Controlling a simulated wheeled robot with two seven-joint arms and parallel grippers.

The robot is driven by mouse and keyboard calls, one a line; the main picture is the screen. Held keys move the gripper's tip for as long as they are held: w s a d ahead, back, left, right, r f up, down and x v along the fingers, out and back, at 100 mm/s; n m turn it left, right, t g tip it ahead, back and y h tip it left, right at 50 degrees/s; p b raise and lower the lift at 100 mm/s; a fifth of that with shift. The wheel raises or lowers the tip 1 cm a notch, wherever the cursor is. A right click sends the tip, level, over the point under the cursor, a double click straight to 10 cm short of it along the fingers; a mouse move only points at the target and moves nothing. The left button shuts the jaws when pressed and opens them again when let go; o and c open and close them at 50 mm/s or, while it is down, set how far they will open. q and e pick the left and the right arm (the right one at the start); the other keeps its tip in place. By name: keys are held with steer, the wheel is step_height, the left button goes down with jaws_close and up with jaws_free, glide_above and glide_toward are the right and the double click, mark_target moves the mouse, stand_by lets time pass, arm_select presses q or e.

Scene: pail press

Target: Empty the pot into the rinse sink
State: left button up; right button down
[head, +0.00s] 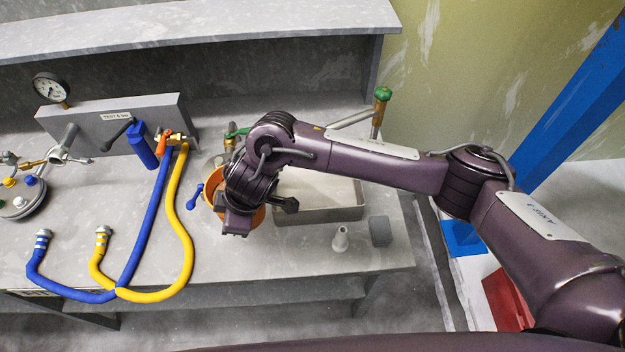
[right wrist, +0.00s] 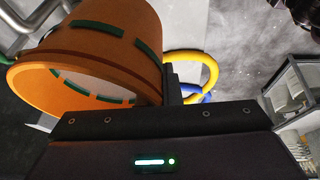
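The orange pot (head: 215,203) is on the left of the sink in the head view, partly hidden by my right gripper. It fills the upper left of the right wrist view (right wrist: 100,50), with green dashes on its wall and its open mouth facing lower left there. My right gripper (head: 236,222) is at the pot; a dark finger (right wrist: 172,85) shows close beside the pot's wall. I cannot tell whether it grips the pot. The pot's contents are not visible. The shallow grey rinse sink (head: 335,214) is just right of the pot, partly behind my right arm. My left gripper is not in view.
A blue hose (head: 140,240) and a yellow hose (head: 187,240) loop over the bench at left. A blue lever (head: 193,197) is beside the pot. A green-topped brass tap (head: 380,110) stands behind the sink. A pale cone (head: 340,239) and grey block (head: 380,231) stand in front.

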mark_target(261, 215)
steer(key=shift+w, duration=0.1)
steer(key=shift+w+d+y, duration=0.15)
steer(key=shift+d+y, duration=0.1)
steer(key=shift+y, duration=0.25)
steer(key=shift+d+f+g+b, duration=0.1)
steer(key=shift+f+g+b, duration=0.15)
steer(key=shift+b, duration=0.35)
steer(key=d+y+b, duration=0.1)
steer(key=b, duration=0.1)
steer(key=w+d+g+y+b, duration=0.1)
steer(key=y+b, duration=0.1)
steer(key=shift+w+d+r+m+g+b, duration=0.2)
steer(key=shift+m+g+b, duration=0.1)
steer(key=shift+m, duration=0.1)
steer(key=shift+s+r+p, duration=0.1)
steer(key=shift+r+p, duration=0.2)
steer(key=shift+d+y+b, duration=0.2)
steer(key=shift+y+b, duration=0.3)
steer(key=shift+b, duration=0.1)
steer(key=shift+w+f, duration=0.1)
steer(key=shift+w, duration=0.1)
steer(key=shift+w+d+r+g+y+b, duration=0.25)
steer(key=shift+d+r+y+b, duration=0.15)
steer(key=shift+d+r+b, duration=0.05)
steer(key=shift+w+d+r+g+y+b, duration=0.2)
steer(key=shift+d+r+y+b, duration=0.2)
steer(key=shift+d, duration=0.05)
